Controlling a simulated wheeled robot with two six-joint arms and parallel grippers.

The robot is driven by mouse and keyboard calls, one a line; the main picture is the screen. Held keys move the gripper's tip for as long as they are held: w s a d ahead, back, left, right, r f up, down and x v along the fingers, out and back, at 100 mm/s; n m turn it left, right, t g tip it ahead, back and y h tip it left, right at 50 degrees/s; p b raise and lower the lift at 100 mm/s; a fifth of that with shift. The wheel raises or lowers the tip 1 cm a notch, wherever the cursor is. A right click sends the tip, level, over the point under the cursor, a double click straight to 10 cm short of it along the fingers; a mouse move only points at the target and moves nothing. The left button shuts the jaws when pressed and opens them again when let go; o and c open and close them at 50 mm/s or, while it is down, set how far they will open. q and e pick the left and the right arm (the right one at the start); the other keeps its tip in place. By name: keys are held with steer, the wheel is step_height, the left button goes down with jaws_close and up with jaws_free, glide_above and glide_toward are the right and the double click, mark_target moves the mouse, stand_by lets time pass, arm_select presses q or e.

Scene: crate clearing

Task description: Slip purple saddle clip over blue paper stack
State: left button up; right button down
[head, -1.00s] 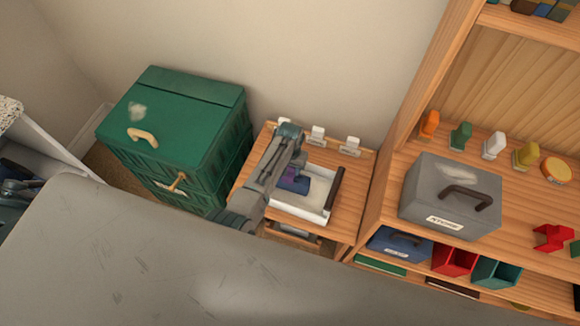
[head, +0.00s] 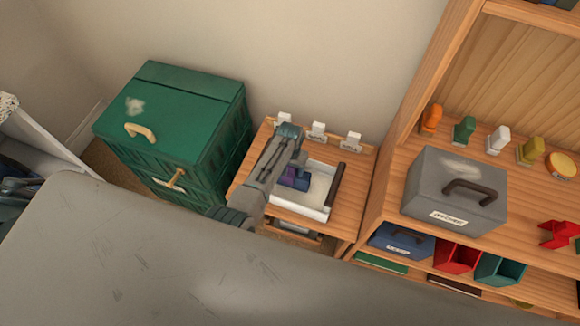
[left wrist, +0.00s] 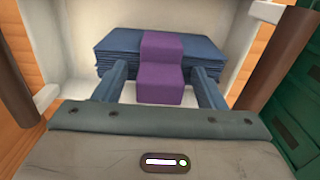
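The purple saddle clip (left wrist: 161,68) sits across the middle of the blue paper stack (left wrist: 115,45) in the left wrist view. One part lies on top of the stack and a block hangs at its near face; the far side is hidden. The stack lies in a white tray (left wrist: 215,15). My left gripper (left wrist: 159,78) is open, its two fingers standing on either side of the clip with gaps. In the head view, my left arm and gripper (head: 288,140) partly cover the clip (head: 290,179) and stack. My right gripper is not in view.
The tray (head: 295,206) stands on a small wooden table (head: 350,190) with a dark bar at its right side and several white labelled holders behind. A green crate (head: 190,100) stands left. A wooden shelf with a grey box (head: 430,185) stands right.

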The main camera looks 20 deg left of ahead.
arm_select(q)
step_height(320, 180, up, 10)
steer(key=shift+r, duration=0.25)
step_height(320, 180, up, 7)
steer(key=p, duration=0.8)
steer(key=shift+r+p, duration=0.15)
steer(key=shift+p, duration=0.2)
